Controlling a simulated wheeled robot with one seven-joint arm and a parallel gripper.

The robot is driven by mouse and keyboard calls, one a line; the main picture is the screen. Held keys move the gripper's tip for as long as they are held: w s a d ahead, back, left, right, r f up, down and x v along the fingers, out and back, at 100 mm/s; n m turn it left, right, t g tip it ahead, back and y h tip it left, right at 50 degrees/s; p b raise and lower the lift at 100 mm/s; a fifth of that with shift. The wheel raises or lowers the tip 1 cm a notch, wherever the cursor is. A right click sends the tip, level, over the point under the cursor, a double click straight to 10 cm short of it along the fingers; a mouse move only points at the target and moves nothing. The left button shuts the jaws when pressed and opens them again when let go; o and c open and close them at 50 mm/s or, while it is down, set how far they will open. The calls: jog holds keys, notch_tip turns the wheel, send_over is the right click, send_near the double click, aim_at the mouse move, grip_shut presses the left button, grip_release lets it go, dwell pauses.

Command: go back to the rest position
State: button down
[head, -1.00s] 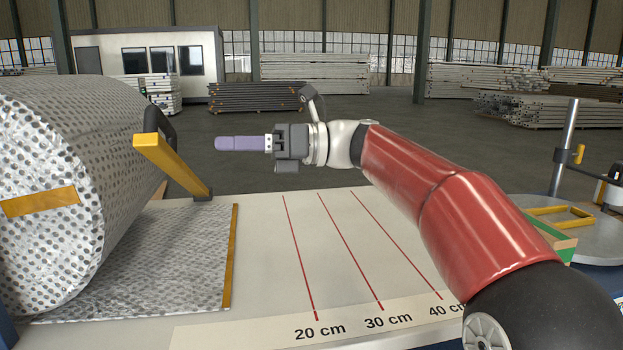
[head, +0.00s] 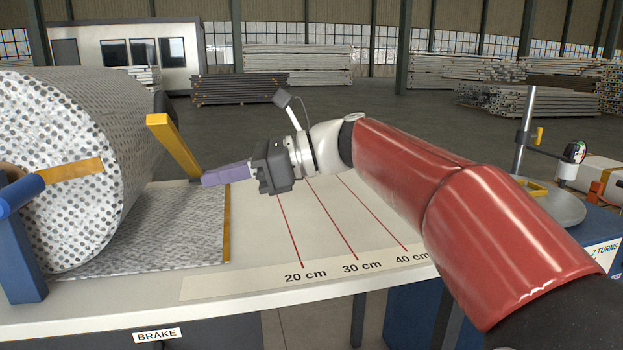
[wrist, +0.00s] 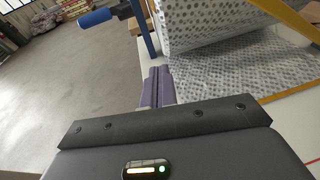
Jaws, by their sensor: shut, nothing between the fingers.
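My gripper (head: 212,176) is shut and empty, its purple fingers together and pointing left in the head view. It is above the white table (head: 330,285), near the yellow-edged end of the silver dotted sheet (head: 160,225) and close to the lower end of the yellow bar (head: 175,145). Whether it touches the bar cannot be told. In the wrist view the two purple fingers (wrist: 157,88) lie side by side with nothing between them.
The large dotted roll (head: 70,170) stands at the left, with a blue-ended handle (head: 22,192) in front of it. Red lines marked in centimetres cross the table. A grey disc (head: 560,212) with a post (head: 525,130) stands at the right. Stacked panels (head: 240,88) lie far behind.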

jog(key=s+d+f+n+t+h, duration=0.3)
jog(key=s+d+f+n+h, duration=0.4)
jog(key=d+f, duration=0.6)
jog(key=s+d+f+n+t+h, duration=0.4)
jog(key=s+d+f+n+h, duration=0.4)
jog(key=d+f, duration=0.5)
jog(key=shift+s+d+f+n, duration=0.4)
jog(key=shift+s+d+n, duration=0.7)
jog(key=shift+s+d, duration=0.15)
jog(key=shift+a, duration=0.1)
